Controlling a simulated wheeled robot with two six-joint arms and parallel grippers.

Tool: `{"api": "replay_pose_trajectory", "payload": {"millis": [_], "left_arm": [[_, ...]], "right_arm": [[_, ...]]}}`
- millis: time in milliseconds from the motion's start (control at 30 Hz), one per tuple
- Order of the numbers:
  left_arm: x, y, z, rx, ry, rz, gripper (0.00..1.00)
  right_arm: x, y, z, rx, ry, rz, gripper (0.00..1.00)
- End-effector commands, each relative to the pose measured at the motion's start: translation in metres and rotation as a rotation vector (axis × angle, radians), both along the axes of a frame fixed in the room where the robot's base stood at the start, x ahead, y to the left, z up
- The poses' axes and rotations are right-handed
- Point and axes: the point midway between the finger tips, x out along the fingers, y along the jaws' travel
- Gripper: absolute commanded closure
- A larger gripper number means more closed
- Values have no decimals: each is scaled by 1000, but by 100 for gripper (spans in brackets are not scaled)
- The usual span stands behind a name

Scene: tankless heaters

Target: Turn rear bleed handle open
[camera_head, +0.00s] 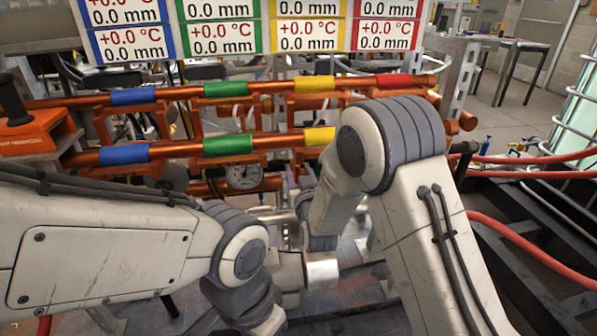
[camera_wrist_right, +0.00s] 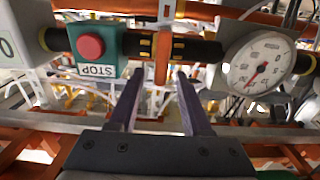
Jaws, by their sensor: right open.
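In the right wrist view my right gripper (camera_wrist_right: 159,76) is open, its two dark fingers reaching forward. A short upright orange bar (camera_wrist_right: 162,58) shows between the fingertips, in front of a dark horizontal pipe with yellow marks. I cannot tell whether the fingers touch it, or whether it is the rear bleed handle. A round white dial gauge (camera_wrist_right: 258,64) is to the right of the fingers. A green box with a red STOP button (camera_wrist_right: 90,46) is to the left. In the head view my arms hide much of the work area, and my left gripper cannot be made out.
In the head view two orange pipes with coloured sleeves run across, one with a green sleeve (camera_head: 228,145). A dial gauge (camera_head: 244,176) hangs below the front pipe. Display panels (camera_head: 222,38) are above. Red hoses (camera_head: 530,173) lie at the right.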

Motion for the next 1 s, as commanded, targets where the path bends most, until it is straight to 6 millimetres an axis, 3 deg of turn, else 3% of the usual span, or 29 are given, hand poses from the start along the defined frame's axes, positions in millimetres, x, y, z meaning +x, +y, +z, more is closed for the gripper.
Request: {"api": "replay_pose_trajectory", "payload": {"millis": [67,167,200,633,1000], "left_arm": [[0,0,0,0,0,0,50],[0,0,0,0,0,0,50],[0,0,0,0,0,0,50],[0,0,-1,0,0,0,50],[0,0,-5,0,0,0,50]], "right_arm": [[0,0,0,0,0,0,55],[0,0,0,0,0,0,93],[0,0,0,0,0,0,100],[-1,1,0,-53,-10,0,100],[-2,8,-2,-321,-59,2,100]]}}
